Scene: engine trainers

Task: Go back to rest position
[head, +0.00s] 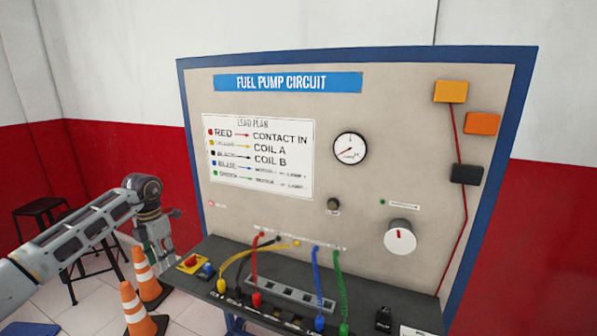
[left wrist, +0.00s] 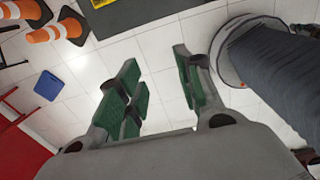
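My left gripper (head: 158,248) hangs at the left of the head view, pointing down, to the left of the fuel pump circuit board (head: 370,210). In the left wrist view its two green-padded fingers (left wrist: 158,95) are spread apart with only tiled floor between them, so it is open and empty. It touches nothing that I can see. My right gripper is not in either view. The board stands upright with red, black, yellow, blue and green leads plugged in along its lower edge.
Orange and white cones (head: 137,312) stand on the floor below my left arm. A dark stool (head: 45,208) is at the far left. The board's dark shelf (head: 215,252) juts out near my left gripper. Open tiled floor (left wrist: 150,55) lies below the gripper.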

